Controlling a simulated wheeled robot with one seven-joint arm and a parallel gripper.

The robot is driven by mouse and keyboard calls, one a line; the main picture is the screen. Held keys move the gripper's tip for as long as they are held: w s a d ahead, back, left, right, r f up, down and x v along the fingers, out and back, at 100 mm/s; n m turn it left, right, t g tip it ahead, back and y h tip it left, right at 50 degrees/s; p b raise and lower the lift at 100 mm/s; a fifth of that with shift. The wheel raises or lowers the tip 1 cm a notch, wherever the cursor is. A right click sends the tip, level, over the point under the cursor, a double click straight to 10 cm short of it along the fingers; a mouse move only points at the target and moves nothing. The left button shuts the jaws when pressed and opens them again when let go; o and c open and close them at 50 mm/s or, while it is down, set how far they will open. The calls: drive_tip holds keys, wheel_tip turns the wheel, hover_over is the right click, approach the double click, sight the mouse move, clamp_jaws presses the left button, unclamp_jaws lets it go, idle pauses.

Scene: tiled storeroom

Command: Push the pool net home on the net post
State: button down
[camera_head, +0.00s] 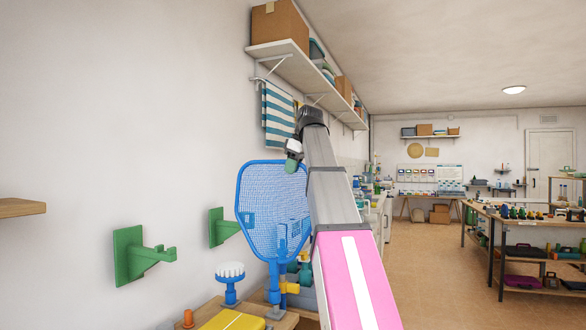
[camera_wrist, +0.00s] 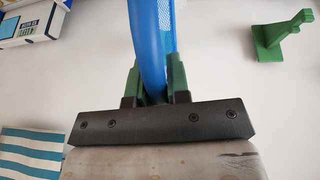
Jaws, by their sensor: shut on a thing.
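The blue pool net (camera_head: 262,213) stands upright in the head view, its mesh hoop up and its short handle down. My gripper (camera_head: 291,160) is at the top of the hoop. In the wrist view the green fingers of my gripper (camera_wrist: 154,82) are shut on the net's blue rim (camera_wrist: 149,38). I take this for the net post. I cannot tell how deep the handle sits there, and my arm covers part of the right side.
Green wall hooks (camera_head: 130,255) stick out at left. A white-topped brush on a blue stand (camera_head: 230,285) and a yellow block (camera_head: 234,320) are on the bench left of the net. A shelf with boxes (camera_head: 285,65) and a striped towel (camera_head: 278,117) are above.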

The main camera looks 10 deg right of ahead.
drive_tip(key=shift+s+a, duration=0.15)
drive_tip(key=shift+s, duration=0.1)
drive_tip(key=shift+w+d, duration=0.7)
drive_tip(key=shift+w, duration=0.1)
idle(0.7)
drive_tip(key=shift+f, duration=2.25)
idle(0.6)
drive_tip(key=c, duration=1)
unclamp_jaws()
drive_tip(key=shift+r, duration=0.1)
